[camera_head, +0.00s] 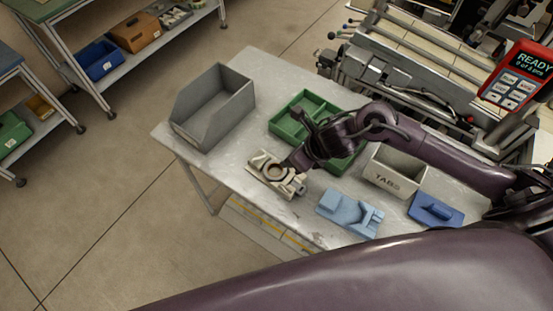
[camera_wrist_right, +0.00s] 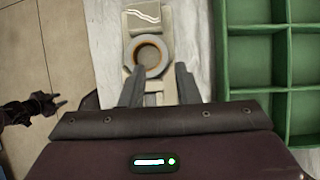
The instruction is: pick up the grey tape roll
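The grey tape roll (camera_wrist_right: 136,57), a ring with a brown core, lies flat on a beige fixture (camera_wrist_right: 143,18) in the right wrist view. In the head view the roll (camera_head: 267,174) sits on the same fixture near the table's front edge, partly hidden by my right arm. My right gripper (camera_wrist_right: 158,72) is open and empty. Its two fingers point at the roll, one toward each side, with the roll just beyond the tips. My left gripper (camera_wrist_right: 54,102) shows at the left of the right wrist view, with its small fingers apart and empty. It is not seen in the head view.
A green divided tray (camera_head: 287,119) stands behind the fixture, and a grey open bin (camera_head: 212,108) stands at the left. A light-blue block (camera_head: 348,214), a box marked TABS (camera_head: 385,182) and a dark-blue piece (camera_head: 436,210) lie to the right.

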